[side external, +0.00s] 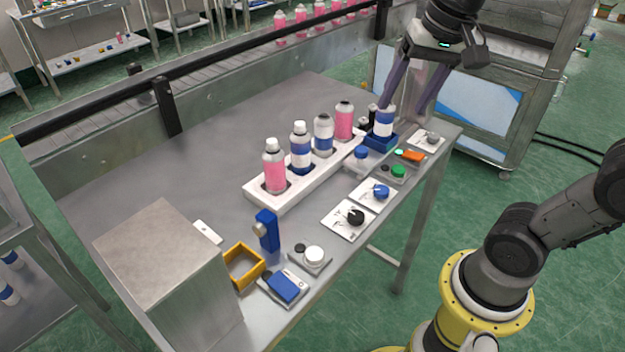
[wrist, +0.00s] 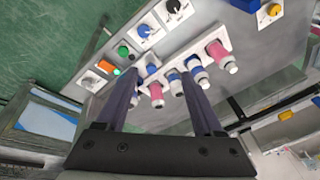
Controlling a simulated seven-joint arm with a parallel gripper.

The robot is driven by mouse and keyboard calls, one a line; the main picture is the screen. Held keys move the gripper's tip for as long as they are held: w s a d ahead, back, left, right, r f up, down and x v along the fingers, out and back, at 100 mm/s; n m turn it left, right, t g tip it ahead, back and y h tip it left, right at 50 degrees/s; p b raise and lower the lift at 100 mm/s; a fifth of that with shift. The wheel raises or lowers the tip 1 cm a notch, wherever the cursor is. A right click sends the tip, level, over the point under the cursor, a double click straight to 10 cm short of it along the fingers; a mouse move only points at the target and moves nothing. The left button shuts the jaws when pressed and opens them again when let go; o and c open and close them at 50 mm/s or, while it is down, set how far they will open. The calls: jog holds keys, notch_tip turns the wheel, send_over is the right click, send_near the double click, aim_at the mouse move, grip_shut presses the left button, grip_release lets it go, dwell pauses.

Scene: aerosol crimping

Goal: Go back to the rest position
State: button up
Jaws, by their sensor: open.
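My gripper (side external: 403,108) is open at the upper right, its two dark fingers pointing down near a blue-and-white can (side external: 384,121). This can stands upright in a blue holder (side external: 381,140) at the bench's right end. I cannot tell whether a finger touches it. In the wrist view, the open fingers (wrist: 160,75) frame part of the bench with nothing clearly gripped between them. A white rack (side external: 262,199) holds several upright bottles: a pink one (side external: 275,170), a blue-banded one (side external: 301,150), a grey-and-blue one (side external: 323,137) and another pink one (side external: 344,122).
Control plates with a green button (side external: 398,171), a blue knob (side external: 381,191) and a black knob (side external: 354,215) line the bench front. A yellow open box (side external: 243,266) and a large metal box (side external: 160,255) stand at the left. A rail and conveyor run behind. The bench's back left is clear.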

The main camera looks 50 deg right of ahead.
jog(key=s+a+f+n+t, duration=0.2)
jog(key=s+f+n, duration=0.5)
jog(key=s+n, duration=0.1)
jog(key=shift+f+n, duration=0.2)
jog(key=shift+n, duration=0.1)
